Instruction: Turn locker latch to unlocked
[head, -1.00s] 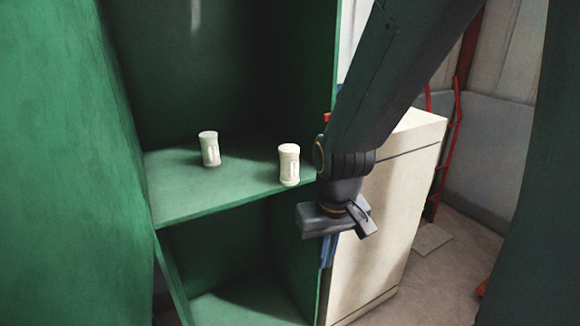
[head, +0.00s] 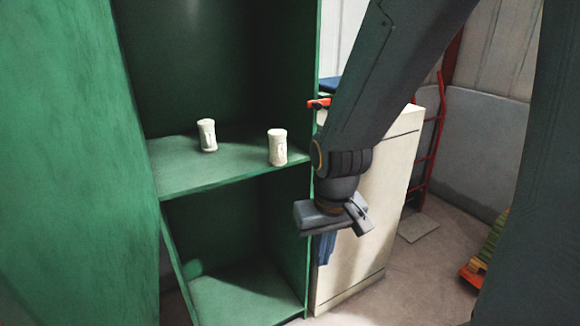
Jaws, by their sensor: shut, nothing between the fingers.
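The green locker (head: 215,184) stands open at the left, with its door panel (head: 65,160) filling the left edge of the head view. No latch can be made out on the parts of the locker that show. My gripper (head: 333,217) is shut and empty. In the picture it lies just right of the locker's right front edge, a little below shelf height. Whether it touches anything cannot be told. My arm hides part of what lies behind it.
Two white jars (head: 206,136) (head: 277,147) stand upright on the locker shelf. A cream cabinet (head: 372,245) stands close to the locker's right. A blue item (head: 326,248) hangs below my gripper. A red hand truck (head: 434,140) is behind.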

